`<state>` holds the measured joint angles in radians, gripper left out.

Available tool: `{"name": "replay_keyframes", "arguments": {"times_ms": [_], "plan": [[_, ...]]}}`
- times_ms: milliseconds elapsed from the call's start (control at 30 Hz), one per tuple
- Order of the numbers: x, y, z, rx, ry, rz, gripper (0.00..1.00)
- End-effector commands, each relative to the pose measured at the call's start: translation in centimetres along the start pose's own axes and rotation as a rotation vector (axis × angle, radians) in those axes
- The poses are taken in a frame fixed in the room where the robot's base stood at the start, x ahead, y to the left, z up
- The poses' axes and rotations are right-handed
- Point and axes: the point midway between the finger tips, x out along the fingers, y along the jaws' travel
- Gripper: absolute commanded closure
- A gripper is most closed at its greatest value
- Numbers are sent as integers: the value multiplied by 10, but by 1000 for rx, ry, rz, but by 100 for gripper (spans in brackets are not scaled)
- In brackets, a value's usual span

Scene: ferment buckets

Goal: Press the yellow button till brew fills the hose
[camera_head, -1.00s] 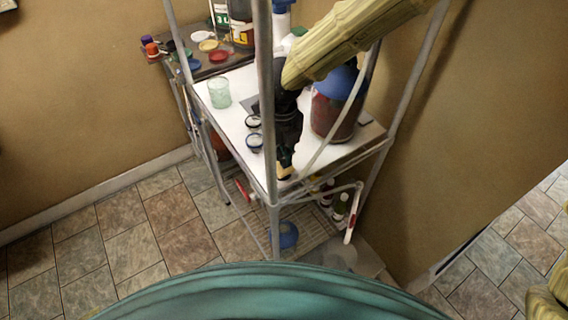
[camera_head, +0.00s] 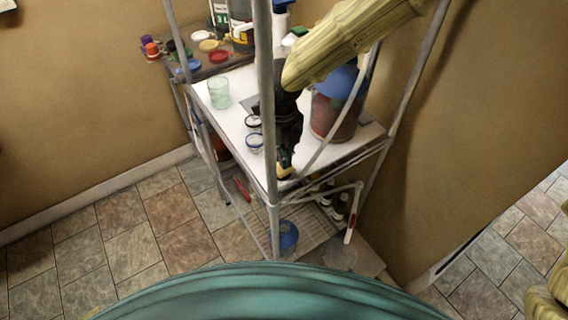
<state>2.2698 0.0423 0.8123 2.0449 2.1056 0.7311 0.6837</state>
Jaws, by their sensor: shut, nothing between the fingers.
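My gripper (camera_head: 285,170) is shut and empty, pointing down at the front corner of the white shelf top (camera_head: 230,122). A small yellow patch at its fingertips may be the yellow button, but I cannot tell it from the fingertips. A bucket with a blue lid and dark red-brown contents (camera_head: 334,112) stands on the shelf, right of my gripper and partly behind my arm.
Metal posts (camera_head: 266,120) of the rack stand close to my gripper. A green glass (camera_head: 219,93) and small round jars (camera_head: 254,141) stand left of it. A lower wire shelf holds a blue round object (camera_head: 287,236) and bottles. Tiled floor lies clear to the left.

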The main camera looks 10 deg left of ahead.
Motion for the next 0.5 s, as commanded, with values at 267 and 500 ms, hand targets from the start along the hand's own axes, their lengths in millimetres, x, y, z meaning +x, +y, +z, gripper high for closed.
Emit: {"name": "replay_keyframes", "arguments": {"times_ms": [267, 500], "plan": [[8, 0, 0, 1, 0, 0, 100], [15, 0, 0, 1, 1, 1, 100]]}}
